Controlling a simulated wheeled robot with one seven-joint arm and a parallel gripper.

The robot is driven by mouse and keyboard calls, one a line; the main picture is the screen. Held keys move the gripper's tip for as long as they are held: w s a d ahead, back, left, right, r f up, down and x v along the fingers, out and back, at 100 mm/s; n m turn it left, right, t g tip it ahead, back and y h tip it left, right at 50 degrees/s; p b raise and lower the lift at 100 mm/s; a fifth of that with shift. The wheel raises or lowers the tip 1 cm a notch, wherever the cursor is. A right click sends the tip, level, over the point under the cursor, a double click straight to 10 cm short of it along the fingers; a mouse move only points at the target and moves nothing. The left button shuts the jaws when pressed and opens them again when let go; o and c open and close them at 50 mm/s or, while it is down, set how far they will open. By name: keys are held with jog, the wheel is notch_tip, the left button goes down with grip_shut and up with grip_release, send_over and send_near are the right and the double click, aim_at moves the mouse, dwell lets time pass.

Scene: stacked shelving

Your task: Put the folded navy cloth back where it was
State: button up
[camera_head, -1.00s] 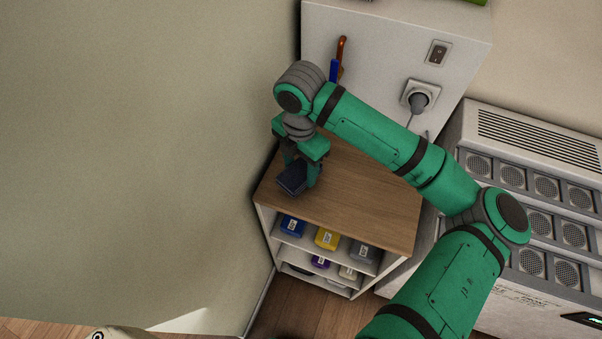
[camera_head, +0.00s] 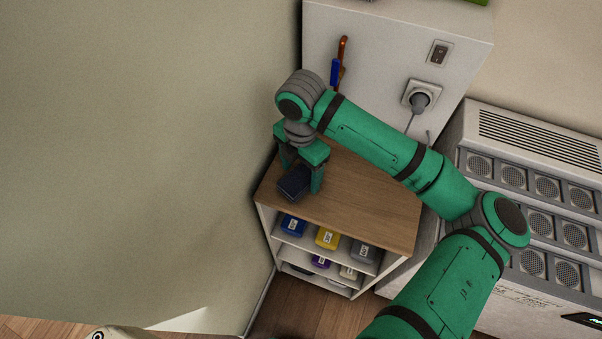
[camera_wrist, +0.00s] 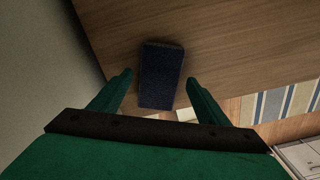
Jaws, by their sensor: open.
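The folded navy cloth (camera_head: 294,182) lies on the wooden top of the shelf unit, near its left end by the wall. In the wrist view the navy cloth (camera_wrist: 161,76) is a dark blue oblong lying flat on the wood. My gripper (camera_head: 301,178) is directly over it, pointing down. In the wrist view my gripper (camera_wrist: 160,78) is open, with one finger on each side of the cloth and a visible gap on both sides. Part of the cloth is hidden by the gripper in the head view.
The shelf top (camera_head: 365,205) is bare to the right of the cloth. Below are a blue item (camera_head: 292,225), a yellow item (camera_head: 327,238) and a grey item (camera_head: 363,251). A wall (camera_head: 130,150) stands close on the left. A plugged socket (camera_head: 419,98) is on the panel behind.

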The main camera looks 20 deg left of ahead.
aim_at(301, 176)
notch_tip(301, 176, up, 11)
dwell(0.3)
jog(key=shift+w+f, duration=0.1)
jog(key=shift+f, duration=0.05)
dwell(0.4)
